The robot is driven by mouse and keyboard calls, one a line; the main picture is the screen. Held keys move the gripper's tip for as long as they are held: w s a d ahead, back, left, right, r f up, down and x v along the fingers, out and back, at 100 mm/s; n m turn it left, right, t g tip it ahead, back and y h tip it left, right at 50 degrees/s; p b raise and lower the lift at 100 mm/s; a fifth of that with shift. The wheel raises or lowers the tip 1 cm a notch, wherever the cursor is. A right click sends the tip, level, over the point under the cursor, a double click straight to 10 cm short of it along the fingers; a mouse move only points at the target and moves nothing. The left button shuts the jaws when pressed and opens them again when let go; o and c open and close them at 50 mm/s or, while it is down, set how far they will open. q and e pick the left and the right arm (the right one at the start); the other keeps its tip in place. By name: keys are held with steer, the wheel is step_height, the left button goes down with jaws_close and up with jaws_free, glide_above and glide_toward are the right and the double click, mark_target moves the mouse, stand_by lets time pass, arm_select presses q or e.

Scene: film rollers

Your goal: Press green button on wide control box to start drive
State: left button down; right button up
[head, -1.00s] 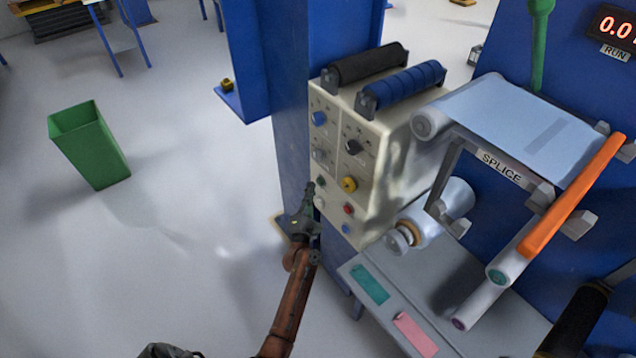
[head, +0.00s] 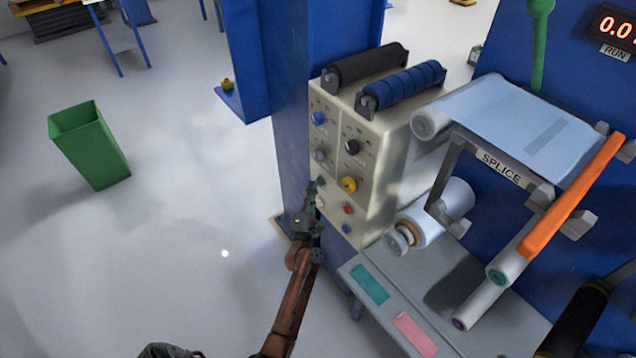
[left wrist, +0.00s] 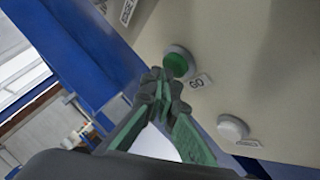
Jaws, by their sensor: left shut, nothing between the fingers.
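The cream wide control box (head: 385,185) carries knobs and buttons on its front panel. Its green button (left wrist: 178,63), labelled GO, is round with a pale rim and shows large in the left wrist view. In the head view the green button (head: 321,181) is small, just by the fingertips. My left gripper (head: 316,189) is shut and empty, reaching up to the panel's left edge. In the left wrist view its fingertips (left wrist: 158,76) overlap the button's lower-left edge; whether they touch it I cannot tell. My right gripper is not in view.
A white button (left wrist: 233,127) sits right of and below the green one. A yellow knob (head: 349,184) and red button (head: 348,209) are close by. A blue post (head: 292,140) stands left of the box.

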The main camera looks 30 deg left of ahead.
arm_select(q)
steer(key=shift+w+d, duration=0.15)
steer(key=shift+w, duration=0.3)
stand_by(0.7)
steer(key=shift+s, duration=0.15)
steer(key=shift+s+a, duration=0.3)
steer(key=shift+s, duration=0.4)
steer(key=s, duration=0.1)
steer(key=s+a+p, duration=0.1)
steer(key=s, duration=0.1)
steer(key=s+a, duration=0.1)
steer(key=shift+s+p, duration=0.3)
stand_by(1.0)
